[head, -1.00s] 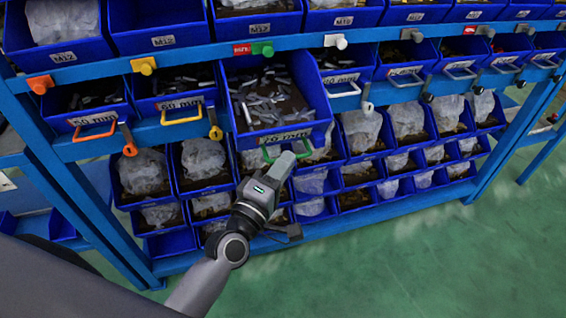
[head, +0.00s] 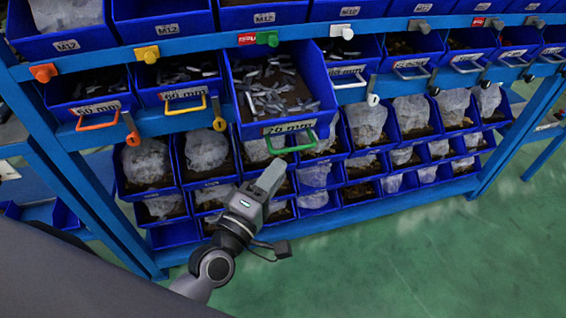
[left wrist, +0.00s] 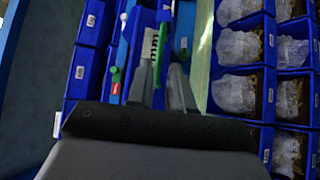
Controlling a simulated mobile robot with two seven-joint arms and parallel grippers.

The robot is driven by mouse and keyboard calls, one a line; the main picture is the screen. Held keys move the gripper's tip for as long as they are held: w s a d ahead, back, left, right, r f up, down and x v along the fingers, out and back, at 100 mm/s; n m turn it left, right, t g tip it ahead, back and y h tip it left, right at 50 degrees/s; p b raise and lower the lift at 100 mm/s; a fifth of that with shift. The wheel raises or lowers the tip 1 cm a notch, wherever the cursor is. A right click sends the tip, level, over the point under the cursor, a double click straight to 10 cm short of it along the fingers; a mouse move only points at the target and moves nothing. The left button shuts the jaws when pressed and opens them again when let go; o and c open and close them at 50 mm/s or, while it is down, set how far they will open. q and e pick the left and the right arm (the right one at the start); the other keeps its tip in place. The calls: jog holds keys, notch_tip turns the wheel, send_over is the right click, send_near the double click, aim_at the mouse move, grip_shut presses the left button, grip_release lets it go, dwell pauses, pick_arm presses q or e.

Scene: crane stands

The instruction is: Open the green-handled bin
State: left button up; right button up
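The green-handled bin (head: 250,110) is a blue bin with a "70 mm" label, holding small grey metal parts. It juts out of its shelf row, past the bins beside it. Its green handle (head: 292,147) hangs on the front below the label. My left gripper (head: 271,176) is below the handle and apart from it. In the left wrist view the two fingers (left wrist: 160,88) are spread and hold nothing. The green handle (left wrist: 157,62) shows beyond them there. My right gripper is not in view.
Bins with orange (head: 97,120) and yellow handles (head: 186,106) stand to the left in the same row. A white-handled bin (head: 349,82) stands to the right. Lower bins hold bagged parts (head: 207,150). Green floor (head: 420,250) is clear at the lower right.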

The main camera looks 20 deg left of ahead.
pick_arm(q)
jog(key=shift+v, duration=1.1)
jog(key=s+a+f+m+g+p, duration=0.1)
jog(key=s+a+f+m+g, duration=0.1)
jog(key=s+f+m+g, duration=0.2)
jog(key=s+a+f+m+g+y+p, duration=0.1)
jog(key=s+f+m+g, duration=0.3)
jog(key=s+f+m, duration=0.4)
notch_tip(320, 180, down, 6)
jog(key=a+m+p, duration=0.1)
jog(key=m, duration=0.3)
jog(key=shift+s+a+r+g+y, duration=0.2)
jog(key=shift+s+a+g+y, duration=0.1)
jog(key=shift+g, duration=0.1)
